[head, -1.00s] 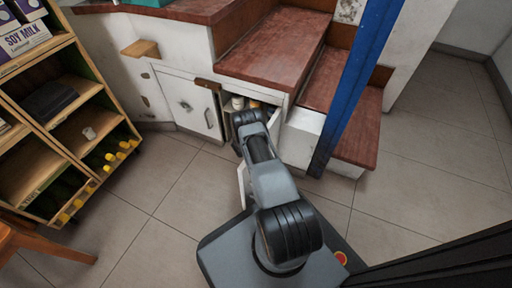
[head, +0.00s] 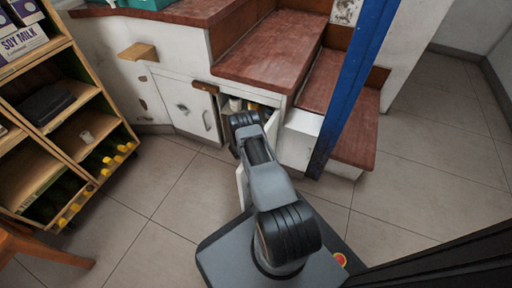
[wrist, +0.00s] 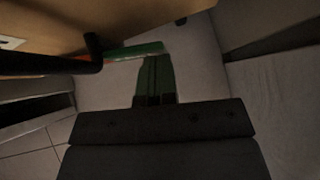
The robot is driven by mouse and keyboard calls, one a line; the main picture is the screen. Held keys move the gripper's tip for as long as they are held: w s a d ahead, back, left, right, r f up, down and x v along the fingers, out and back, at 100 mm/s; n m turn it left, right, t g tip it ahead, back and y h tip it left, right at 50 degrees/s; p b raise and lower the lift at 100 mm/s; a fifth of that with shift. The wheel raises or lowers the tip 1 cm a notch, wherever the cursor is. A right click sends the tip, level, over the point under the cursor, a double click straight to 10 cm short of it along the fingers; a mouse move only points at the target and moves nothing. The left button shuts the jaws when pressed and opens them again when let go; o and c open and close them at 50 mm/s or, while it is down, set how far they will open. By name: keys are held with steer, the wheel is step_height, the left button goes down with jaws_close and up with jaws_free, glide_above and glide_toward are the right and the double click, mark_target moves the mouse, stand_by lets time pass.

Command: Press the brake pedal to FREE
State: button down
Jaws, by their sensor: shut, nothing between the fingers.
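In the wrist view, a bar with a green top face (wrist: 137,50) and a small red-orange part toward its left end lies just beyond my gripper. It looks like the brake pedal, but no FREE marking is legible. My gripper (wrist: 157,62) is shut and empty, its fingertips right at the green bar's near edge; I cannot tell whether they touch. A dark rod (wrist: 50,62) comes in from the left and meets the bar's red end. In the head view my gripper is hidden behind my own arm, low by the cabinet under the stairs.
In the head view, an open cabinet (head: 208,118) holds several containers. Red-brown stair treads (head: 270,55) and a blue post (head: 345,95) stand to the right. A wooden shelf (head: 75,95) with bottles stands left. The tiled floor (head: 155,205) is clear between shelf and cabinet.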

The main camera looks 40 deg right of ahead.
steer(key=shift+a, duration=0.25)
steer(key=a+f+p+v, duration=0.1)
steer(key=p+v, duration=0.4)
steer(key=v, duration=0.8)
steer(key=shift+s+a+f+p, duration=0.35)
steer(key=shift+a+f, duration=0.05)
steer(key=shift+f, duration=0.15)
